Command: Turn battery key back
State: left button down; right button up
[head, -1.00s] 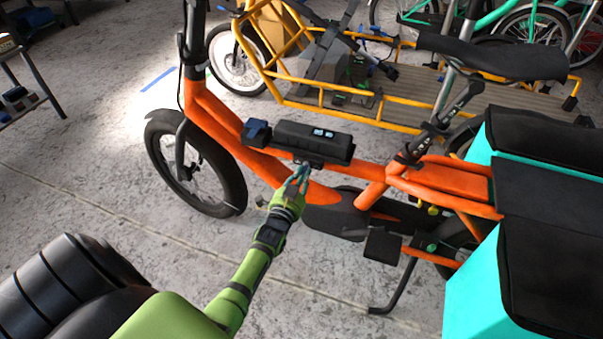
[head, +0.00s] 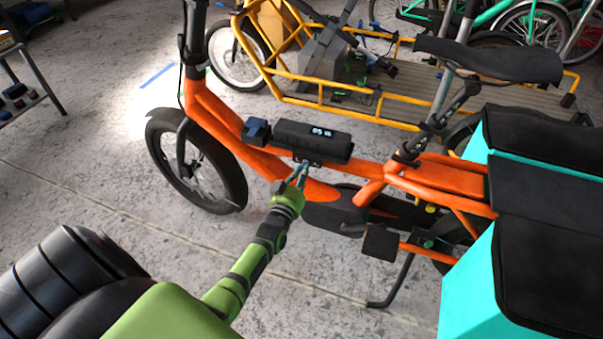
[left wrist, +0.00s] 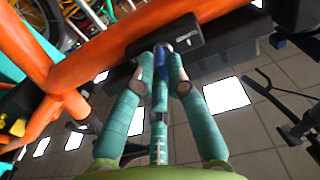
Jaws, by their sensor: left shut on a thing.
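The black battery (head: 312,142) sits on the orange frame tube of the bike, with a lit white display on its top. My left gripper (head: 301,172) reaches up to the battery's near side, just below its lower edge. In the left wrist view, my gripper's teal fingers (left wrist: 161,75) are closed around a narrow key (left wrist: 160,58) with a blue part. The fingers cover much of it. A dark lock housing (left wrist: 185,38) with a light metal spot lies at the key's far end. I cannot tell the key's exact angle. My right gripper is not in view.
The orange bike (head: 225,120) stands on its kickstand (head: 393,285). Turquoise and black bags (head: 470,270) fill the right side. A yellow cargo bike (head: 330,105) stands behind. The floor in front of the orange bike is clear.

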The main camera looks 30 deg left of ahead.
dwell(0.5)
pick_arm(q)
jog(key=c, duration=1.2)
grip_release()
jog(key=shift+c, duration=0.2)
jog(key=v, duration=1.2)
jog(key=shift+f, duration=0.1)
